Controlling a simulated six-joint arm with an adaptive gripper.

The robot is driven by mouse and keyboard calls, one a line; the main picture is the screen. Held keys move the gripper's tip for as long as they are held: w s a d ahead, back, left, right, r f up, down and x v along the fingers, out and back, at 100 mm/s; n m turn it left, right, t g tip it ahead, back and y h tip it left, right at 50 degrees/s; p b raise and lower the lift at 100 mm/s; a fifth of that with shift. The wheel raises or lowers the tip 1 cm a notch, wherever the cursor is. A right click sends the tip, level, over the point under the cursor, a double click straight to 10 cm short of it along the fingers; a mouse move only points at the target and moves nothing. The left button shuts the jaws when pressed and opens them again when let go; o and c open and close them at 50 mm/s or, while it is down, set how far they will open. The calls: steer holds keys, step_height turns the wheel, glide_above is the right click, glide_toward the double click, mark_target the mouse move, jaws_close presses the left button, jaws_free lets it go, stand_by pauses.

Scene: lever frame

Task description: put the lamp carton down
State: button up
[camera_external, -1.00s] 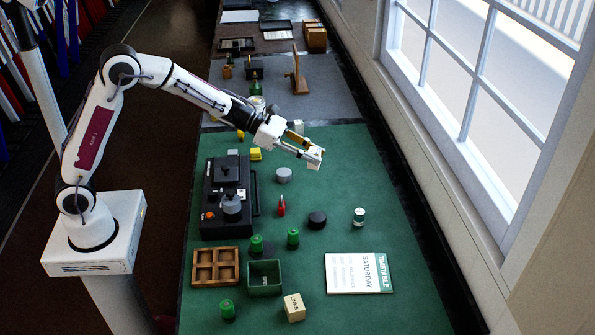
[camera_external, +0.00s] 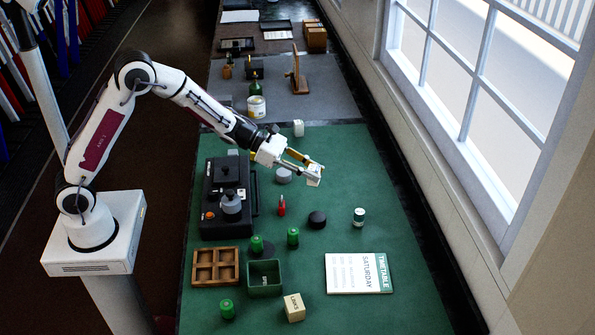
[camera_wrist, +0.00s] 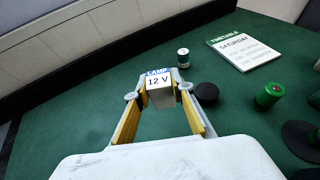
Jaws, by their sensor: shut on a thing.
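The lamp carton (camera_wrist: 160,92) is a small white box with a blue "LAMP" band and "12 V" on it. My gripper (camera_wrist: 162,96) is shut on it, with one fingertip on each side. In the external view my gripper (camera_external: 311,172) holds the carton (camera_external: 314,178) over the green mat, right of a grey round piece (camera_external: 284,175). The carton looks raised off the mat, but its underside is hidden in the wrist view and the exact height cannot be told.
A black puck (camera_external: 317,219), a red piece (camera_external: 281,207) and a white-and-green bottle (camera_external: 359,217) stand nearer the camera. The timetable (camera_external: 358,273) lies front right. A black device (camera_external: 225,200) is at left. The mat right of the carton is clear.

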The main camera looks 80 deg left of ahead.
steer(key=shift+f, duration=3.25)
steer(key=shift+f, duration=0.6)
steer(key=o, duration=0.9)
steer(key=shift+c, duration=0.2)
steer(key=shift+v, duration=6)
